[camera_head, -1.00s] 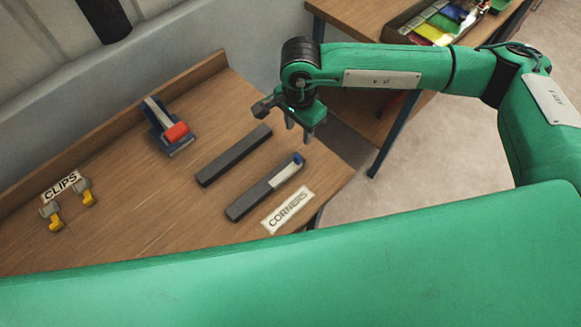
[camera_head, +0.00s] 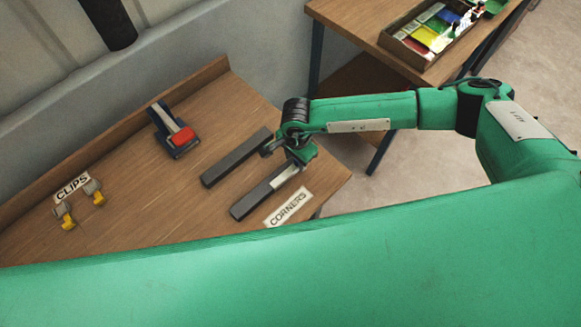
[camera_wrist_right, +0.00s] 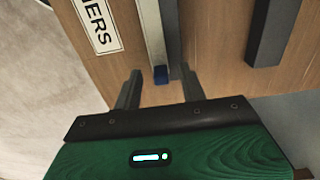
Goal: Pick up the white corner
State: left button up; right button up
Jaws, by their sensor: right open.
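The white corner (camera_head: 284,176) is a pale strip lying along the dark bar beside the CORNERS label (camera_head: 288,207). My left gripper is out of view.
A second dark bar (camera_head: 236,157) lies parallel to the first. A blue tool with a red block (camera_head: 183,138) stands behind it. Yellow-and-grey clips (camera_head: 66,218) lie by the CLIPS label (camera_head: 72,189). Another table (camera_head: 365,25) holds a tray of coloured pieces at upper right.

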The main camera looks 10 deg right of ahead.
jog(key=shift+f, duration=0.1)
jog(key=shift+c, duration=0.4)
grip_shut()
